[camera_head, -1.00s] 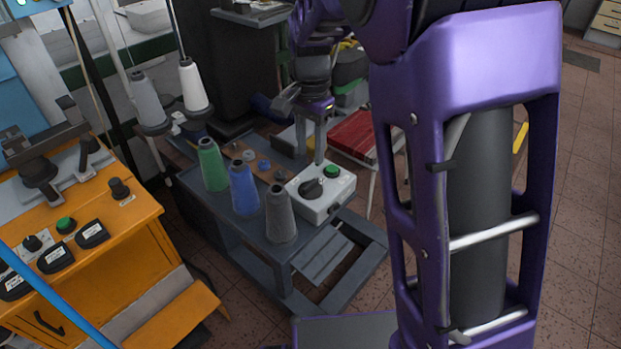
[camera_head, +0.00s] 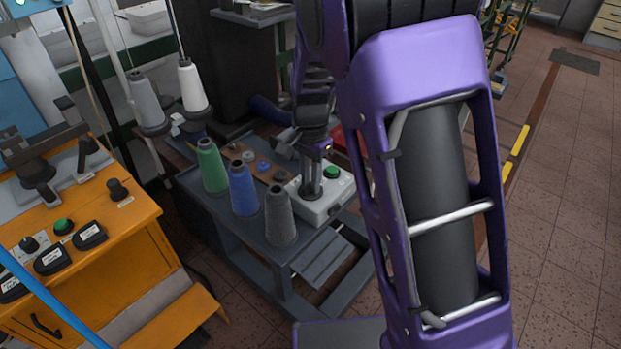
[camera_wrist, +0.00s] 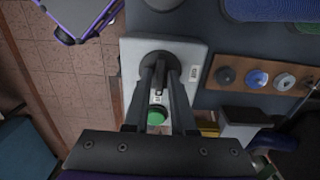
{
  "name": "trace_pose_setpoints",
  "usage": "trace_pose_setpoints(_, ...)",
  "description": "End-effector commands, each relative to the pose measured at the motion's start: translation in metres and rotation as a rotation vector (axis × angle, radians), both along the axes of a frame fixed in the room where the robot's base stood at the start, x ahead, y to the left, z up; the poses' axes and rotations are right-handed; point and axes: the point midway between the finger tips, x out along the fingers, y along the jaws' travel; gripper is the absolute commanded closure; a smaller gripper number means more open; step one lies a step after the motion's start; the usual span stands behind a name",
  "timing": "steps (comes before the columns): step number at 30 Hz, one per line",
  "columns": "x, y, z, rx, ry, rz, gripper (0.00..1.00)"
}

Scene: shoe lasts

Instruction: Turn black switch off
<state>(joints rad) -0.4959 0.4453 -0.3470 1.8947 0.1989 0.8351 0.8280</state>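The black switch (camera_wrist: 158,62) is a round dark knob on a white control box (camera_head: 322,210), which stands on the grey cart. A green button (camera_head: 331,172) sits beside the switch on the same box; it also shows in the wrist view (camera_wrist: 157,115). My gripper (camera_wrist: 161,68) points down at the switch, with its two dark fingers apart and their tips at the knob, one on each side. In the head view my gripper (camera_head: 312,187) covers most of the switch. Whether the fingers press on the knob cannot be told.
Green (camera_head: 211,167), blue (camera_head: 243,188) and grey (camera_head: 280,216) thread cones stand left of the box on the cart (camera_head: 262,240). A wooden strip with several knobs (camera_wrist: 257,79) lies beside it. An orange machine (camera_head: 120,235) stands at the left. Open floor is at right.

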Motion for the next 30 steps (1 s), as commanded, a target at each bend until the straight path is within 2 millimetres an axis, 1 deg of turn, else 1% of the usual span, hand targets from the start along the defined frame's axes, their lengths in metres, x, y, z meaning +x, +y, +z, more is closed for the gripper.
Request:
trace_pose_setpoints(1, 0.0000, 0.0000, 0.0002, 0.000, 0.000, 0.000, 0.87)
trace_pose_setpoints(3, 0.0001, 0.0001, 0.0002, 0.000, 0.000, 0.000, 0.99)
trace_pose_setpoints(4, 0.0000, 0.0000, 0.0002, 0.000, 0.000, 0.000, 1.00)
trace_pose_setpoints(14, 0.0001, -0.0001, 0.0004, 0.000, 0.000, 0.003, 1.00)
trace_pose_setpoints(20, 0.0002, -0.0004, 0.0005, 0.000, 0.000, 0.046, 1.00)
trace_pose_setpoints(26, 0.0002, -0.0002, 0.0006, 0.001, 0.000, 0.161, 1.00)
trace_pose_setpoints(30, 0.0002, -0.0002, 0.0007, 0.001, 0.000, 0.279, 1.00)
